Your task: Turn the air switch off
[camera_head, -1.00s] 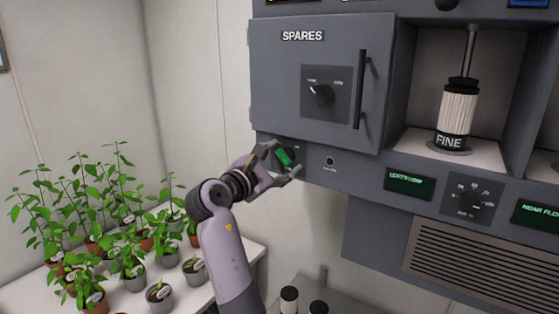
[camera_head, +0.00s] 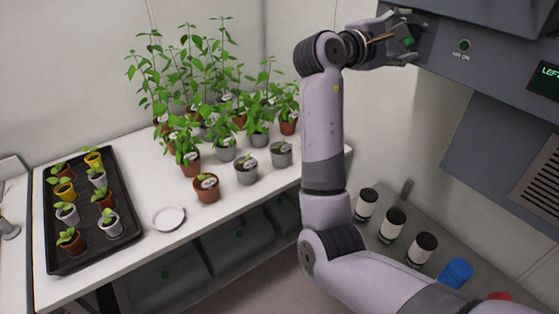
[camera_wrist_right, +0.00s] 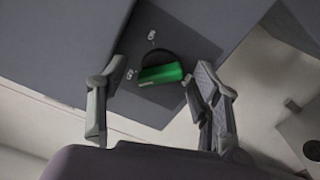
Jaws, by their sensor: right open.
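The air switch (camera_wrist_right: 160,73) is a green bar handle on a dark round base, set on a dark plate on the grey cabinet's lower face. In the right wrist view my right gripper (camera_wrist_right: 158,98) has one finger on each side of the green handle. The right finger is close to the handle's end; I cannot tell if it touches. My left gripper is not in view.
A small indicator (camera_head: 464,45) sits on the panel right of the switch. A white table (camera_head: 150,200) holds potted plants, a black tray (camera_head: 75,255) of small pots and a white dish (camera_head: 169,218). Black-capped jars (camera_head: 392,223) and a blue lid (camera_head: 456,272) stand below the cabinet.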

